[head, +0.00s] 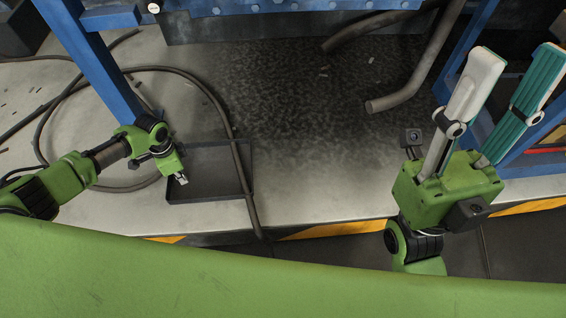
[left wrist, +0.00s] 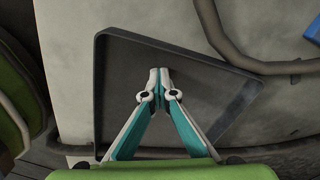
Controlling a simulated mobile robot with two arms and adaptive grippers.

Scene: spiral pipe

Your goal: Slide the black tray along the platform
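The black tray (head: 218,184) is a shallow, dark, rimmed tray on the grey platform (head: 320,212), near its front edge, left of centre in the head view. It appears empty. In the left wrist view the tray (left wrist: 118,90) lies tilted in the picture beyond my left gripper (left wrist: 159,73). Its fingertips meet, with nothing visible between them. In the head view my left gripper (head: 181,180) is over the tray's left part; I cannot tell whether it touches the tray. My right gripper (head: 518,62) is open and empty, fingers pointing up, far right of the tray.
A dark hose (head: 227,122) curves over the platform and passes across the tray's right part in the head view. A bent pipe (head: 405,90) is at the back right. Blue frame posts (head: 92,62) stand left and right. Stained platform right of the tray looks clear.

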